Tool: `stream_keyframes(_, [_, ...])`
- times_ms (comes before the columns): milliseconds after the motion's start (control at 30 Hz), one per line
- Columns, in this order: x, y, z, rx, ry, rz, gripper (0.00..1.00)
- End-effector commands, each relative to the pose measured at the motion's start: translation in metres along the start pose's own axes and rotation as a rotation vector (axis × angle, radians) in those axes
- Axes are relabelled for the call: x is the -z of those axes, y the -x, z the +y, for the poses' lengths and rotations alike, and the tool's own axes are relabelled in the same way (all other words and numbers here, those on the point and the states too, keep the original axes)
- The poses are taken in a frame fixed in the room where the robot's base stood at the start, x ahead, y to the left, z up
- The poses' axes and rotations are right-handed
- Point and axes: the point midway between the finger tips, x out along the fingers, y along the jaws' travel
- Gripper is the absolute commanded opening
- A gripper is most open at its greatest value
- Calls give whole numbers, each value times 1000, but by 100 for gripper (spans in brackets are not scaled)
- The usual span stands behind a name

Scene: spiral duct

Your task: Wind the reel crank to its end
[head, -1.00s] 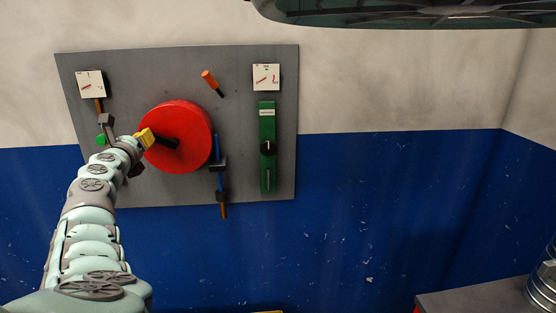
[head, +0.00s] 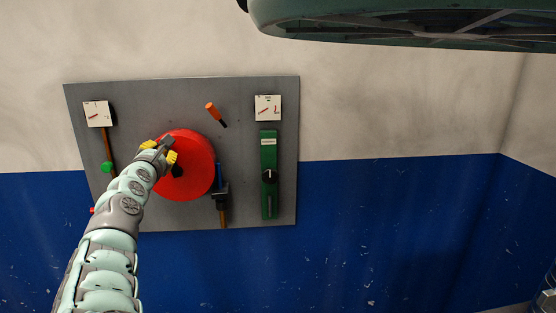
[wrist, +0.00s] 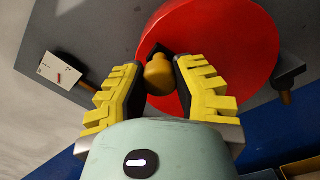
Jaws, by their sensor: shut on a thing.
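The reel is a round red drum (head: 190,165) on a grey wall panel. A dark crank arm (head: 177,172) lies on its face, with its outer end towards my gripper. My gripper (head: 163,151) is at the drum's upper left. In the wrist view, my yellow-padded fingers (wrist: 155,74) are on both sides of the yellow crank knob (wrist: 159,79) and closed on it. The drum (wrist: 225,45) fills the view behind the knob. My fingers and wrist hide much of the crank in the head view.
The panel (head: 245,100) also carries an orange peg (head: 211,110), a green slider (head: 268,150) with a black knob, a blue-and-brown lever (head: 222,200), a green knob (head: 106,168) and two white gauges (head: 95,113) (head: 267,107). Clear wall lies to the right.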

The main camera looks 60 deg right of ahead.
Motion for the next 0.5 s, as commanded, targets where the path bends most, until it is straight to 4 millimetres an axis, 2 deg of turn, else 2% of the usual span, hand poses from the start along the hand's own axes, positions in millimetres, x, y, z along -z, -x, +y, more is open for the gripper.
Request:
stream_keyframes(33, [-3, -1, -8, 14, -30, -1, 0])
stream_keyframes(500, [-8, 0, -18, 17, -177, 3, 0])
